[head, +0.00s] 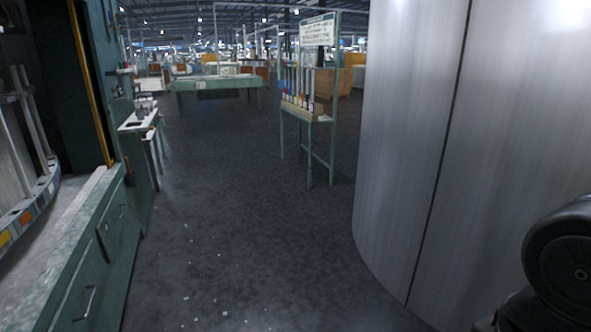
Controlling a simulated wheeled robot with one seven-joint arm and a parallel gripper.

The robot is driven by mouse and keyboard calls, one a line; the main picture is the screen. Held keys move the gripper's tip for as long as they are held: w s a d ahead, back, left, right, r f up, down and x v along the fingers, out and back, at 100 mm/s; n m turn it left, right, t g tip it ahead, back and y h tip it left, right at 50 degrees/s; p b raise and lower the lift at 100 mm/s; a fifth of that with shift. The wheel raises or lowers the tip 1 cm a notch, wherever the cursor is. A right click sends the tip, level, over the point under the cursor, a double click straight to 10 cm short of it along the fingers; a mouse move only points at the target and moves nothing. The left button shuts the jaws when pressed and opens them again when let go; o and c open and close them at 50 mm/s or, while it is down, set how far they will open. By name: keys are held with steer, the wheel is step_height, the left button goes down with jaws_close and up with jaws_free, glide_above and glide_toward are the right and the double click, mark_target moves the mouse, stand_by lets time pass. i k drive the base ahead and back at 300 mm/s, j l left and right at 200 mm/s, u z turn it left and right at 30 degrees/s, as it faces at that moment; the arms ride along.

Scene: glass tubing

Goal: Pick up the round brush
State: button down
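I cannot make out a round brush in the head view. A small stand (309,113) in the middle distance holds several upright thin items with coloured parts, too small to identify, below a white sign (317,31). My gripper is not in view; only a dark rounded part of my own body shows at the lower right.
A large grey metal cylinder (408,130) fills the right side. A green cabinet with drawers (88,262) lines the left, with a small white-topped side table (138,119) beyond. A green table (215,84) stands farther back. The dark floor (240,225) between is open, with small white scraps.

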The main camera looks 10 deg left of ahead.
mark_target(127, 164)
steer(key=i+j+u, duration=0.2)
steer(key=i+u, duration=0.15)
steer(key=i, duration=0.3)
steer(key=i+u, duration=0.35)
steer(key=i, duration=0.3)
steer(key=i+l+u, duration=0.15)
steer(key=i+u, duration=0.25)
steer(key=i, duration=0.3)
steer(key=i+u, duration=0.2)
steer(key=i, duration=0.35)
steer(key=i+l+u, duration=0.15)
steer(key=i, duration=0.4)
steer(key=i+l+u, duration=0.2)
steer(key=i, duration=0.35)
steer(key=i+u, duration=0.1)
steer(key=u, duration=0.35)
